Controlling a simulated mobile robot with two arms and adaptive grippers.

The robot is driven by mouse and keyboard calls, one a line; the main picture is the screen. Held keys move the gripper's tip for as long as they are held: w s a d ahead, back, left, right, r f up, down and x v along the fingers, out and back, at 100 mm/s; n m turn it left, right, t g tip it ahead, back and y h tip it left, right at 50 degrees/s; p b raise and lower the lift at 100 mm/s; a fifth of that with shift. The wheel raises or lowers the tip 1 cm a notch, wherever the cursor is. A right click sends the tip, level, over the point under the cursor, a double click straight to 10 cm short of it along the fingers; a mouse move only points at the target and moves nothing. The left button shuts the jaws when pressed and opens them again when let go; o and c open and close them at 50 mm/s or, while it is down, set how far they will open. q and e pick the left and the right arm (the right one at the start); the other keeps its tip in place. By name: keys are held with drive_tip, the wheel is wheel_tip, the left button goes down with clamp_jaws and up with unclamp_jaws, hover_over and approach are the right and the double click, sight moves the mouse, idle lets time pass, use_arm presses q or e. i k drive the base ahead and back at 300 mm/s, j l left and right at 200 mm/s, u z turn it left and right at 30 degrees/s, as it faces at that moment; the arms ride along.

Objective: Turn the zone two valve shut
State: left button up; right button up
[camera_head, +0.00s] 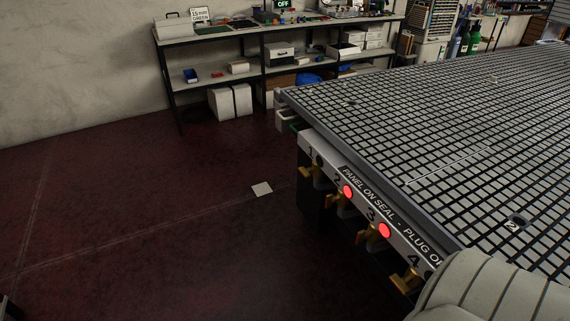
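The handle's exact turn angle is too small to tell. Similar valves are the zone one valve (310,172), the zone three valve (371,236) and the zone four valve (407,279). Neither of my grippers is in view.
A pale ribbed form at the bottom right covers the table's near corner. A shelved bench (225,80) stands along the back wall.

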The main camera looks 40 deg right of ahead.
sight(329, 198)
drive_tip(key=i+j+z, duration=0.1)
drive_tip(key=i+z, duration=0.25)
drive_tip(key=i, duration=0.2)
drive_tip(key=i+j+z, duration=0.4)
drive_tip(key=i, duration=0.15)
drive_tip(key=i+j+z, duration=0.35)
drive_tip(key=i, duration=0.2)
